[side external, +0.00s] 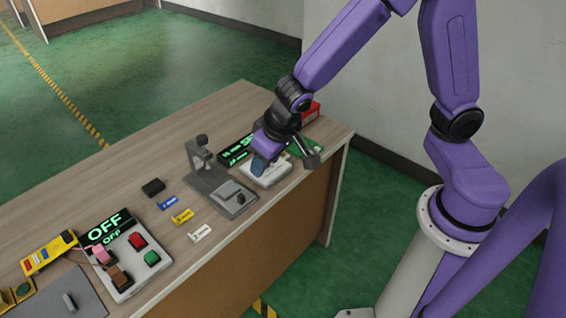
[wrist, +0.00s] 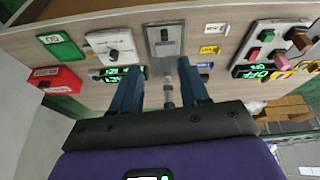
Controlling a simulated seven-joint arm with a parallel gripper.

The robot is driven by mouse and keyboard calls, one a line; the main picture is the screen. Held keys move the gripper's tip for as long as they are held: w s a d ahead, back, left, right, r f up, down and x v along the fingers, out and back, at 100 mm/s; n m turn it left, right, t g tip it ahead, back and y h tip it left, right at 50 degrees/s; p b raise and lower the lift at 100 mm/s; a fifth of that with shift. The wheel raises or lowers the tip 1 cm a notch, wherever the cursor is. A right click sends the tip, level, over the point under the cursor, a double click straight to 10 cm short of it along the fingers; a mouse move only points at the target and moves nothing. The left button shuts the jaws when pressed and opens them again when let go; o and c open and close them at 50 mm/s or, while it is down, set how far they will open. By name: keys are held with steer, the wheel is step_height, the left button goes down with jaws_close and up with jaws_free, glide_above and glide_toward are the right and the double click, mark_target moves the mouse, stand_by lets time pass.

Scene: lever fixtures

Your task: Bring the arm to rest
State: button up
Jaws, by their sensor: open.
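My gripper (side external: 263,165) is over the right end of the table in the side external view, low above a white fixture (side external: 277,176). In the wrist view its two blue fingers stand apart with nothing between them, so my gripper (wrist: 158,82) is open and empty. I cannot tell whether the fingertips touch the fixture. The white fixture (wrist: 118,42) with a small knob also shows in the wrist view. A grey lever fixture (side external: 228,191) stands to the left of my gripper; it also shows in the wrist view (wrist: 166,38).
A switch panel (side external: 135,262) with coloured buttons and an OFF display (side external: 108,228) is at the left. Small labelled blocks, including a yellow one (side external: 182,216), lie between. A red box (side external: 311,112) and a green box (side external: 308,147) are behind my gripper.

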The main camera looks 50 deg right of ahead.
steer(key=s+d+r+n+g, duration=0.1)
steer(key=s+d+r+n, duration=0.1)
steer(key=s, duration=0.5)
steer(key=s+d+r+n+g, duration=0.1)
steer(key=s+d+r+n, duration=0.1)
steer(key=s+d+n, duration=0.2)
steer(key=s+d+r+n+g, duration=0.2)
steer(key=s+d+n, duration=0.2)
steer(key=s, duration=0.5)
steer(key=shift+s+r+n, duration=0.25)
steer(key=shift+s+n, duration=0.1)
steer(key=shift+n, duration=0.45)
